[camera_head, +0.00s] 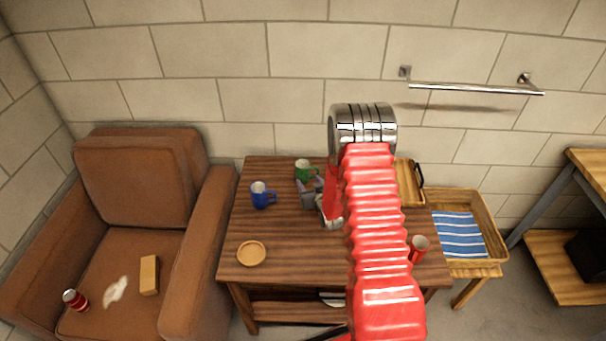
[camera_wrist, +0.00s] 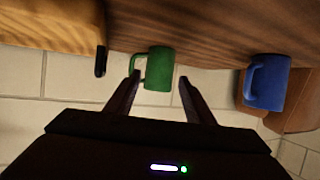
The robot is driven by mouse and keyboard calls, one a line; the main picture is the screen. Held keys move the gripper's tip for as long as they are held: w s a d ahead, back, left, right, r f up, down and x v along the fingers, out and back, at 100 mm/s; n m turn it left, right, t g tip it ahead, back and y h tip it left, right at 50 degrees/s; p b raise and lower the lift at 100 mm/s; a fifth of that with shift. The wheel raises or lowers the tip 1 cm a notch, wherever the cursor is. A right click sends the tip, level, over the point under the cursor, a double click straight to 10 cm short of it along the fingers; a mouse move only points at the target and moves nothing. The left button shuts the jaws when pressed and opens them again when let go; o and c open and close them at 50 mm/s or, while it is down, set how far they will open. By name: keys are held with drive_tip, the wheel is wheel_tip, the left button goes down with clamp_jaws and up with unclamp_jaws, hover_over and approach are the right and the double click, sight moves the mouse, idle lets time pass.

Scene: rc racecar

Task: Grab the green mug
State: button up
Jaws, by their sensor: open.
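The green mug (camera_head: 303,170) stands near the back edge of the brown wooden table (camera_head: 290,240). In the wrist view the green mug (camera_wrist: 159,69) appears between and just beyond the tips of my gripper (camera_wrist: 158,80), with its handle toward the left finger. My gripper is open, and its two fingers point at the mug with nothing held. In the head view my gripper (camera_head: 309,188) is just in front of the mug, partly hidden by my red arm. I cannot tell whether a finger touches the mug.
A blue mug (camera_head: 261,194) stands left of the green one; it also shows in the wrist view (camera_wrist: 267,82). A round coaster (camera_head: 251,253), a red cup (camera_head: 419,246) and a wooden tray (camera_head: 410,184) are on the table. A brown armchair (camera_head: 140,180) stands left, a basket (camera_head: 481,222) right.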

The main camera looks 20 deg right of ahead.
sight(305, 176)
drive_tip(key=shift+x, duration=2.45)
drive_tip(key=shift+x, duration=2.6)
drive_tip(key=shift+c, duration=0.3)
drive_tip(key=shift+r, duration=0.1)
drive_tip(key=c, duration=0.8)
drive_tip(key=shift+r, duration=0.1)
drive_tip(key=shift+r, duration=4.9)
